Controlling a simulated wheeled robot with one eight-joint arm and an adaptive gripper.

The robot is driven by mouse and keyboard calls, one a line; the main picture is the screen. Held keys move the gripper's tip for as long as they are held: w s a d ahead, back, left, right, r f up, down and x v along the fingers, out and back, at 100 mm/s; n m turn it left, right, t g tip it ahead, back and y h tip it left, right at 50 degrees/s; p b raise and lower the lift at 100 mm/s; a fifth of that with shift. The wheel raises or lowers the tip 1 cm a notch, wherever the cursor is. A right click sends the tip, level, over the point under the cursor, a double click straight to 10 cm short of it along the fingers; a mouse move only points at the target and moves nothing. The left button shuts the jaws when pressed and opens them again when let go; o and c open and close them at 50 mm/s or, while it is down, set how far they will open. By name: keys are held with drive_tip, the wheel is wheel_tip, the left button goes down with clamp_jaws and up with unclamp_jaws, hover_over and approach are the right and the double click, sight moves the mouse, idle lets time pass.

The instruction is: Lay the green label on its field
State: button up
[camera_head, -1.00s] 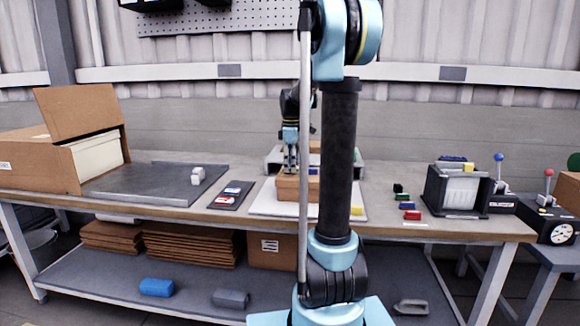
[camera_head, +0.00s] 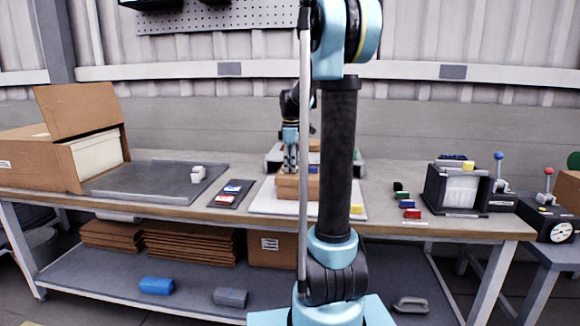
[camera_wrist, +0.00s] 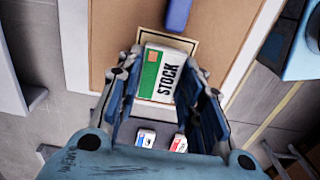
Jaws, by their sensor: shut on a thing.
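The green label (camera_wrist: 160,75) is a white card with a green band and the word STOCK. In the wrist view it sits between the fingers of my gripper (camera_wrist: 165,68), which is shut on it. Behind it, a dark-outlined field (camera_wrist: 186,43) shows on the brown carton (camera_wrist: 115,30); the label covers much of it. I cannot tell whether the label touches the carton. In the head view my gripper (camera_head: 290,170) is over the carton (camera_head: 287,188), which rests on a white board (camera_head: 265,205); the label cannot be made out there.
A dark label holder (camera_head: 225,204) with blue and red labels lies left of the board. A blue item (camera_wrist: 178,14) lies at the carton's far side. A grey tray (camera_head: 130,185) and an open box stand left; small coloured blocks and a black rack (camera_head: 436,190) stand right.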

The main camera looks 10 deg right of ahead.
drive_tip(key=o, duration=0.9)
wheel_tip(320, 180, up, 12)
drive_tip(key=shift+w+f, duration=0.1)
idle(0.3)
drive_tip(key=s+f+m+t, duration=0.1)
drive_tip(key=s+f+m, duration=0.35)
drive_tip(key=s, duration=0.55)
drive_tip(key=s+f+m, duration=0.3)
drive_tip(key=s+f, duration=0.2)
drive_tip(key=s, duration=0.5)
drive_tip(key=s+f+m, duration=0.2)
drive_tip(key=s+f, duration=0.3)
drive_tip(key=s+f+m, duration=0.2)
drive_tip(key=s+f, duration=0.3)
drive_tip(key=s+f+m+t, duration=0.1)
drive_tip(key=s+f+m, duration=0.1)
drive_tip(key=s+f, duration=0.2)
drive_tip(key=shift+s+a+f+m, duration=0.1)
drive_tip(key=shift+s+f+m, duration=0.1)
drive_tip(key=shift+f, duration=0.3)
drive_tip(key=shift+s+a+f+m, duration=0.1)
drive_tip(key=shift+s+f+m, duration=0.1)
drive_tip(key=shift+f, duration=0.25)
